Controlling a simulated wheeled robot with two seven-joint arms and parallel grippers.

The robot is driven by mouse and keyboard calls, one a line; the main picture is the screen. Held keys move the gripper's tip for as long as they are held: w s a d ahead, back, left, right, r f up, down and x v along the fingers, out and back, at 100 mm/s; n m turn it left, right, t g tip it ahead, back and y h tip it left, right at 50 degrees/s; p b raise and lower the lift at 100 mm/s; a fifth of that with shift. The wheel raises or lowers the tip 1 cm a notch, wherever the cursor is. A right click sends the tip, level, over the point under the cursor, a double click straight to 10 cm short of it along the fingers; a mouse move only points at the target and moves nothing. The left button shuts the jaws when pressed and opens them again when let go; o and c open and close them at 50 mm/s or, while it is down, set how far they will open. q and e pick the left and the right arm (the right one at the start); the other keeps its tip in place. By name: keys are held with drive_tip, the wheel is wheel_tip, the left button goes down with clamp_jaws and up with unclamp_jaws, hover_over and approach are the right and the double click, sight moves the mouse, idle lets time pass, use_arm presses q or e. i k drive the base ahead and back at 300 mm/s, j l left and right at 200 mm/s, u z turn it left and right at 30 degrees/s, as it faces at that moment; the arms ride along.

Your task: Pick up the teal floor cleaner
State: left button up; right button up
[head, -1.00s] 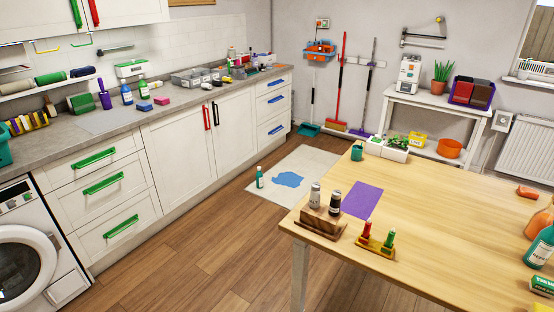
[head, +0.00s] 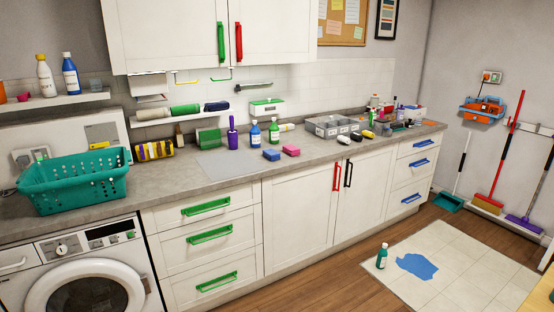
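A teal bottle with a white cap and a pale label (head: 382,256), which looks like the floor cleaner, stands upright on the pale tiled floor patch (head: 465,262). It is at the left side of that patch, just left of a blue puddle-like shape (head: 417,266). Nothing covers the bottle. Neither of my grippers shows in the head view, so their state is hidden.
A long counter (head: 330,155) with drawers and cupboards runs along the wall behind the bottle. A washing machine (head: 85,275) stands at the left under a teal basket (head: 75,182). Wooden floor (head: 345,285) is clear in front. A table corner (head: 541,298) shows at lower right.

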sight(383, 254)
drive_tip(key=i+j+u, duration=0.1)
drive_tip(key=i+u, duration=0.2)
drive_tip(key=i, duration=0.85)
drive_tip(key=i+l+z, duration=0.1)
drive_tip(key=i+z, duration=0.15)
drive_tip(key=z, duration=0.15)
drive_tip(key=i+z, duration=0.25)
drive_tip(key=z, duration=0.15)
drive_tip(key=i+z, duration=0.4)
drive_tip(key=i+j+z, duration=0.1)
drive_tip(key=z, duration=0.3)
